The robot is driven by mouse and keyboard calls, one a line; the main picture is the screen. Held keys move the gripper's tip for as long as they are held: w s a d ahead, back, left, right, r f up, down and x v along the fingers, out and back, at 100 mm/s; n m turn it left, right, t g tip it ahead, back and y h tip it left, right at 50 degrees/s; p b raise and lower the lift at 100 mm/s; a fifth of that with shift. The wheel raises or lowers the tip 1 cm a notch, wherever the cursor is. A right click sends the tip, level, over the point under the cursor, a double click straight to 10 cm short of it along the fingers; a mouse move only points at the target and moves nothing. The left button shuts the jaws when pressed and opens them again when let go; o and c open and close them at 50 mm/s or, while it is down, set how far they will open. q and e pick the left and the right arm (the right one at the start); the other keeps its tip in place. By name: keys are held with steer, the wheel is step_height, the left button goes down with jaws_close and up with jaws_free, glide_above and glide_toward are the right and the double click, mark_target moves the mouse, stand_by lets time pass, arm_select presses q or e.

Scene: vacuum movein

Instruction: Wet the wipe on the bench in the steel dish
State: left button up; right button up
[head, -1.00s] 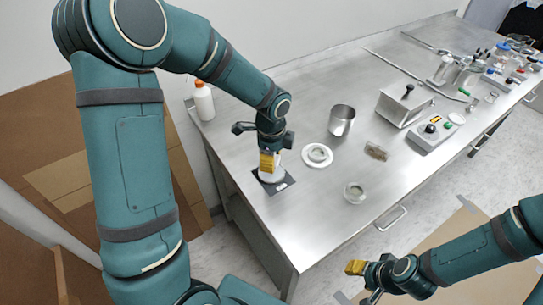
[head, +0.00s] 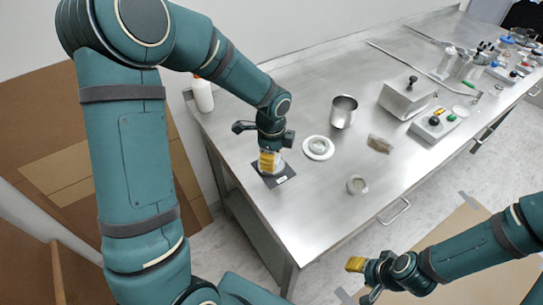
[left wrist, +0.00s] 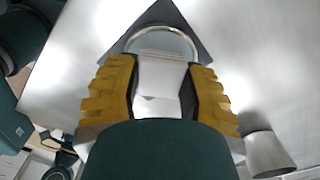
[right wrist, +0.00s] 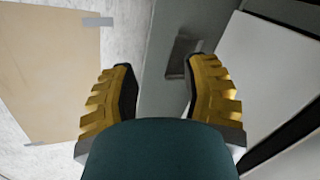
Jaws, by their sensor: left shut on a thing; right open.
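My left gripper (head: 268,163) is low over a dark square mat (head: 287,178) at the near left end of the bench. In the left wrist view my left gripper (left wrist: 160,95) is shut on a white folded wipe (left wrist: 160,75). The curved shiny rim of the steel dish (left wrist: 184,36) shows just past the wipe, on the dark mat. The wipe overlaps the dish in that view; I cannot tell whether it touches the bottom. The fingers hide most of the dish. My right gripper (head: 360,279) is open and empty, off the bench's front; its parted fingers also show in the right wrist view (right wrist: 160,95).
On the steel bench (head: 300,200) are a white round plate (head: 331,151), a steel beaker (head: 343,112), a brownish block (head: 380,144) and a small jar (head: 357,185). A white bottle (head: 202,96) stands at the back left. The bench front near the left gripper is clear.

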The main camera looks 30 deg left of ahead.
arm_select(q)
steer(key=shift+f+b, duration=0.35)
steer(key=shift+f, duration=0.3)
stand_by(1.4)
steer(key=shift+r+p, duration=3)
steer(key=shift+r, duration=0.6)
